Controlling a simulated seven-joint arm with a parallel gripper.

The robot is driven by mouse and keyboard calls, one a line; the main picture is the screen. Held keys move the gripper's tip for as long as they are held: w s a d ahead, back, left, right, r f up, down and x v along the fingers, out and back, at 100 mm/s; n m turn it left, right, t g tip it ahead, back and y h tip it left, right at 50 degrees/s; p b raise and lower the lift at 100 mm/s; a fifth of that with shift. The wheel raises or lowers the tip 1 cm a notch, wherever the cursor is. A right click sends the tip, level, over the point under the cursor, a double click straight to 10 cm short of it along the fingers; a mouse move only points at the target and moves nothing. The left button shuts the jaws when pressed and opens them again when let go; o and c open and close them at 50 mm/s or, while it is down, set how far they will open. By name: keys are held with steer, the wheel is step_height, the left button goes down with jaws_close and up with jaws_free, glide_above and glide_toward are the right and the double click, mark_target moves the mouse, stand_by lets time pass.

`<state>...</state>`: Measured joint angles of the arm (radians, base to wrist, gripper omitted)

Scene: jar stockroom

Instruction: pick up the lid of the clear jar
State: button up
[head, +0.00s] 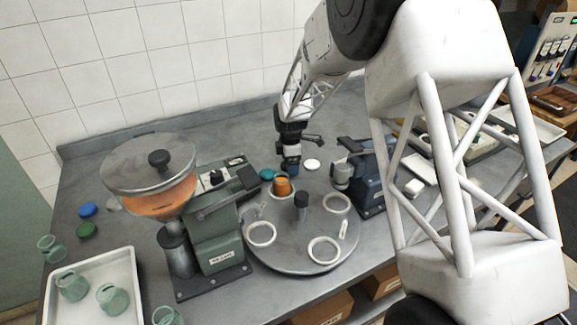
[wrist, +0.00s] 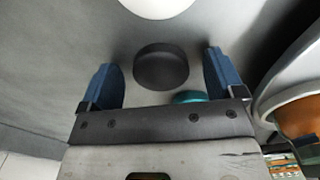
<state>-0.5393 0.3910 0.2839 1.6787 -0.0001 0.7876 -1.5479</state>
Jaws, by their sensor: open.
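A dark grey round lid (wrist: 161,67) lies flat on the grey counter in the wrist view. My gripper (wrist: 160,80) is open, with one blue finger on each side of the lid and visible space at both sides. I cannot tell how high the fingertips are above the counter. In the head view my gripper (head: 290,164) points down at the back of the counter and hides the dark lid. A teal lid (wrist: 189,97) lies close by the right finger, and a white lid (wrist: 157,6) lies farther off. No frame shows for sure which lid belongs to the clear jar.
A turntable (head: 290,258) with white rings and an orange-filled jar (head: 283,187) stands just in front of my gripper. A green machine (head: 215,220) stands left, a dark blue one (head: 368,180) right. A white tray (head: 128,268) holds greenish jars. Blue (head: 88,210) and green lids (head: 86,229) lie left.

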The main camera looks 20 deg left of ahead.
steer(key=shift+c, duration=0.5)
steer(key=c, duration=0.9)
steer(key=shift+r, duration=5)
